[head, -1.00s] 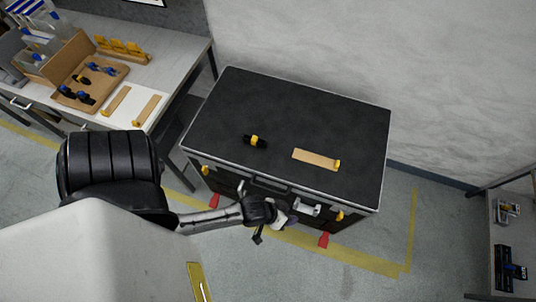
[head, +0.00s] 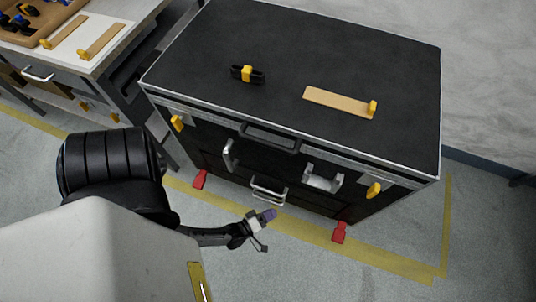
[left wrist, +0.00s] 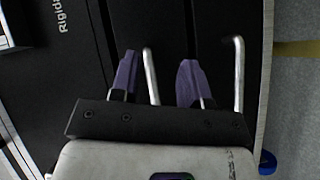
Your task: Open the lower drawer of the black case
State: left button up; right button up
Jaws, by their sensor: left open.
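The black case (head: 390,75) stands in the middle of the head view, its drawer front facing me. The drawers look shut. My left gripper (head: 268,215) is just below the low handle in the head view. In the left wrist view its purple fingers (left wrist: 158,75) are open, with a silver handle bar (left wrist: 151,76) appearing between them; contact cannot be told. A second bar (left wrist: 238,73) lies right of the fingers. My right gripper is out of view.
A black-and-yellow clamp (head: 247,74) and a wooden strip (head: 338,101) lie on the case top. Red feet (head: 340,232) stick out at the case's base. A workbench (head: 125,35) stands at the left. The floor in front is clear.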

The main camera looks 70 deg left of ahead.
aim_at(268, 200)
pick_arm(q)
jog(key=s+a+f+n+t+y+b, duration=0.1)
jog(key=s+a+f+n+y+b, duration=0.15)
jog(key=s+f+b, duration=0.45)
jog(key=s+a+f+n+t+y+b, duration=0.1)
jog(key=s+f+n+y+b, duration=0.15)
jog(key=f+b, duration=0.45)
jog(key=shift+f+p+x, duration=0.2)
jog(key=shift+x, duration=2.1)
jog(key=shift+f+p+x, duration=0.15)
jog(key=shift+f+x, duration=0.05)
jog(key=shift+x, duration=2.05)
jog(key=shift+f+p+x, duration=0.2)
jog(key=shift+x, duration=2.1)
grip_shut()
